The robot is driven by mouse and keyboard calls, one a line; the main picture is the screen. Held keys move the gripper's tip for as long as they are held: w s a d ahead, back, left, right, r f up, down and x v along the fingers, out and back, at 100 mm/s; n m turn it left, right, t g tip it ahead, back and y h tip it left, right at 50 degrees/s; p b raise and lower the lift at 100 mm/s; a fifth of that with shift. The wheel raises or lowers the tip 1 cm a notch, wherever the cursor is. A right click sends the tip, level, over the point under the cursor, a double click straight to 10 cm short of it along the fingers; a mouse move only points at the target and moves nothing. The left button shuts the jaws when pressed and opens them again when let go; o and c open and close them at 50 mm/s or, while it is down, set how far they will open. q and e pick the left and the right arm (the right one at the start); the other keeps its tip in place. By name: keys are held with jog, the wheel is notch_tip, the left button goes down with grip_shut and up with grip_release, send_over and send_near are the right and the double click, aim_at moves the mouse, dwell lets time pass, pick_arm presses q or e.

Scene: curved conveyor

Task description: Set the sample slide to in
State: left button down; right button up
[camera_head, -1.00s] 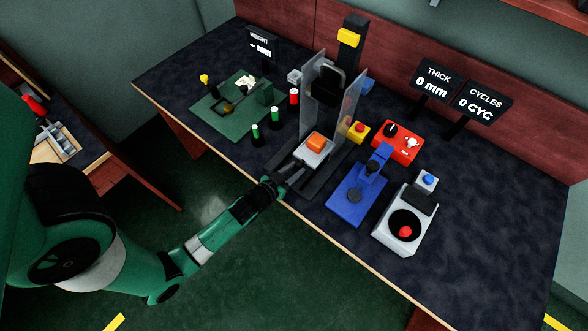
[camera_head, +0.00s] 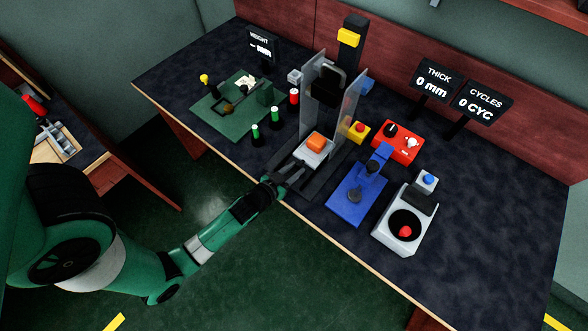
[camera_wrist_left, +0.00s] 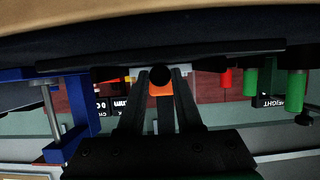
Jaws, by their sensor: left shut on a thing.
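The sample slide (camera_head: 322,155) is a light grey carriage bearing an orange block (camera_head: 316,141). It sits on a dark rail base in front of the clear-walled press (camera_head: 329,85). The slide's black round knob (camera_wrist_left: 160,76) faces the wrist camera, with the orange block (camera_wrist_left: 161,90) beyond it. My left gripper (camera_head: 292,178) is at the front end of the rail, at the table's near edge. In the left wrist view its fingers (camera_wrist_left: 160,80) are shut on the knob. In the head view the fingers hide the knob. My right gripper is not in view.
A blue device (camera_head: 353,202) and a grey device with a red button (camera_head: 405,231) stand right of the rail. Green and red cylinders (camera_head: 275,115) and a green plate fixture (camera_head: 222,112) stand left. A yellow box with a red button (camera_head: 358,131) is beside the press.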

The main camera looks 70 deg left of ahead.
aim_at(299, 164)
pick_arm(q)
jog(key=w+a, duration=0.1)
jog(key=w, duration=0.2)
jog(key=shift+a, duration=0.4)
jog(key=shift+s, duration=0.1)
jog(key=shift+f, duration=0.1)
jog(key=c, duration=1)
grip_release()
jog(key=o, duration=0.4)
jog(key=shift+w+a, duration=0.15)
jog(key=shift+w, duration=0.05)
jog(key=shift+s, duration=0.1)
